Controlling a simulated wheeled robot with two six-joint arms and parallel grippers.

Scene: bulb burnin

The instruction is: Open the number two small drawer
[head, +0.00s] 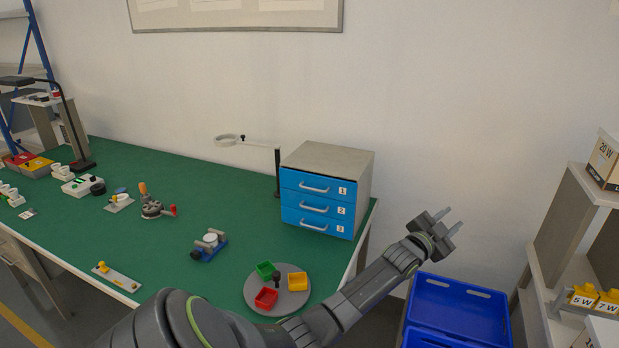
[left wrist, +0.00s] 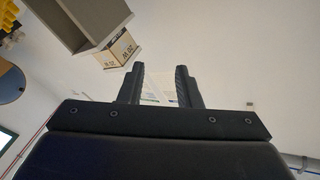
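The small drawer unit (head: 365,185) stands at the back right of the green table, with a grey body and three blue fronts. The number two drawer (head: 290,199) is the middle one, with a pale bar handle (head: 314,208) and a label "2"; its front is flush with the others, so it looks shut. My left gripper (head: 449,219) is to the right of the unit, off the table and apart from it, pointing up and right. Its two fingers, also in the left wrist view (left wrist: 160,88), are apart with nothing between them. My right gripper is not in view.
A round grey tray (head: 256,304) with red, green and yellow bins sits in front of the drawers. A blue-based fixture (head: 209,246) is left of it. A blue crate (head: 460,310) and shelves (head: 560,235) are at right.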

